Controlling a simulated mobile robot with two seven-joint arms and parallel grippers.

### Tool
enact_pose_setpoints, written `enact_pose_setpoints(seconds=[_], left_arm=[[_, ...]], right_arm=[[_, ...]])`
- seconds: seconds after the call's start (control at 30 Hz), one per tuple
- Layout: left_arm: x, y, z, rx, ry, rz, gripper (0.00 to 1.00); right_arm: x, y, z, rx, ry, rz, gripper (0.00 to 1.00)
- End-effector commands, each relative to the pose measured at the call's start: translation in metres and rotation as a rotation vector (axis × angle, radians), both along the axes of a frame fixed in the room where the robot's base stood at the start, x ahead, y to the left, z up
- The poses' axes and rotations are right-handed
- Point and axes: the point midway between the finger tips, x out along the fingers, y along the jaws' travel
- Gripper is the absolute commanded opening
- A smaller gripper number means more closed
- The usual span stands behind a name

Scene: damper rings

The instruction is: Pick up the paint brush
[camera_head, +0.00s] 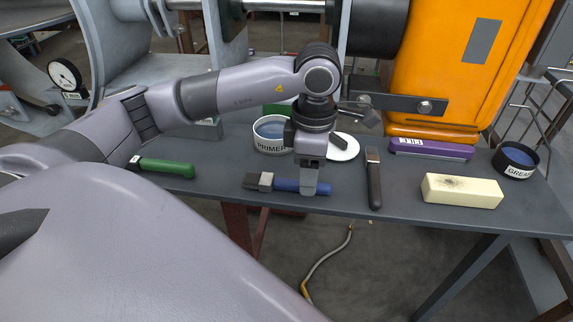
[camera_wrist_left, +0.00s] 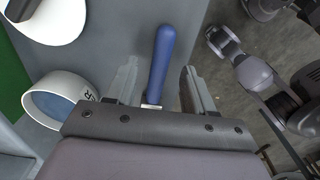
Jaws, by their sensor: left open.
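The paint brush (camera_head: 288,184) lies flat near the front edge of the grey table, blue handle to the right and metal ferrule to the left. My left gripper (camera_head: 309,188) is above the handle, pointing down and open. In the left wrist view, the blue handle (camera_wrist_left: 161,62) lies between the two spread fingers of the left gripper (camera_wrist_left: 158,82), with a gap on each side. The bristle end is hidden there by the gripper body. I cannot tell if the fingers touch the table.
A primer can (camera_head: 272,136) and a white lid (camera_head: 343,149) stand just behind the gripper. A dark-handled tool (camera_head: 373,182) lies close on the right. Farther right are a pale block (camera_head: 462,191), a purple file box (camera_head: 430,149) and a grease tub (camera_head: 516,162). A green-handled tool (camera_head: 168,168) lies left.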

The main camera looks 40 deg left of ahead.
Motion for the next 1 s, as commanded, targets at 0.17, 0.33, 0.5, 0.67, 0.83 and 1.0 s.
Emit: enact_pose_setpoints(seconds=[0.17,0.33,0.5,0.67,0.83,1.0], left_arm=[[0.0,0.0,-0.02,-0.001,0.002,0.001,0.53],[0.0,0.0,-0.022,-0.002,0.0,0.0,0.53],[0.0,0.0,-0.022,-0.002,0.0,0.0,0.24],[0.0,0.0,-0.021,-0.002,0.0,0.0,0.0],[0.0,0.0,-0.021,-0.002,0.0,0.0,0.0],[0.0,-0.001,-0.016,-0.003,-0.002,0.0,0.0]], right_arm=[[0.0,0.0,-0.001,0.001,-0.001,-0.001,0.43],[0.001,0.001,-0.001,0.003,-0.001,-0.002,0.43],[0.001,0.001,-0.001,0.003,-0.001,-0.003,0.43],[0.001,0.001,-0.001,0.003,-0.001,-0.003,0.43],[0.001,0.001,-0.001,0.003,-0.001,-0.003,0.43],[0.0,0.001,-0.001,0.003,-0.001,-0.003,0.43]])
